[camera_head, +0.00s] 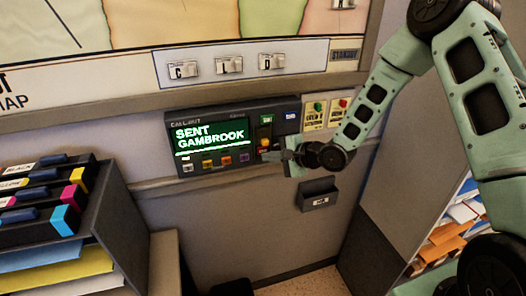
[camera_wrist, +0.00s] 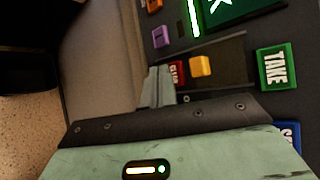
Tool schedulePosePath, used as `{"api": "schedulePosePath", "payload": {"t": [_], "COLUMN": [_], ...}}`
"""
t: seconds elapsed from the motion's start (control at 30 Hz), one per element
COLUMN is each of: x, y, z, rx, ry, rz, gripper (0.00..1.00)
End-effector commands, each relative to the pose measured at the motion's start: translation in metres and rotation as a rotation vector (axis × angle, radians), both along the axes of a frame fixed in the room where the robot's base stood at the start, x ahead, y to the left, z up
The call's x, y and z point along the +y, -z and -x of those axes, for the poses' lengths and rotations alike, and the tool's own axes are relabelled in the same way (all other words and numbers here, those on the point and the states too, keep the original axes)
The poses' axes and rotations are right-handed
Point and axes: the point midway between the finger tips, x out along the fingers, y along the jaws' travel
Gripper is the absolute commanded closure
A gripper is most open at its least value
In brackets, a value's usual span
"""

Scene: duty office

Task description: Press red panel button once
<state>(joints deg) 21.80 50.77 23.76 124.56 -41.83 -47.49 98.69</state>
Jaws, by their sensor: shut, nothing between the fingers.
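The dark call-out panel (camera_head: 205,171) is on the wall, with a lit screen (camera_head: 211,134) reading "SENT GAMBROOK". In the head view my gripper (camera_head: 273,156) is at the panel's lower right and hides some of that area.
A green TAKE button (camera_wrist: 276,67) and a purple button (camera_wrist: 161,36) are nearby. Yellow plates with a green (camera_head: 318,107) and a red button (camera_head: 343,103) are right of the panel. A small grey box (camera_head: 318,196) is below. A dark rack (camera_head: 113,215) stands at left.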

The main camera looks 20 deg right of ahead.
Motion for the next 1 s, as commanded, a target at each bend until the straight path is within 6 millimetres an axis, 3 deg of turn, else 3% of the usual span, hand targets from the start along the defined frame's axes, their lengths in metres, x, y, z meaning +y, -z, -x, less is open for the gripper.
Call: {"api": "schedulePosePath", "payload": {"t": [1.0], "x": [0.0], "y": [-0.001], "z": [-0.012], "rx": [0.0], "ry": [0.0], "rz": [0.0], "gripper": [1.0]}}
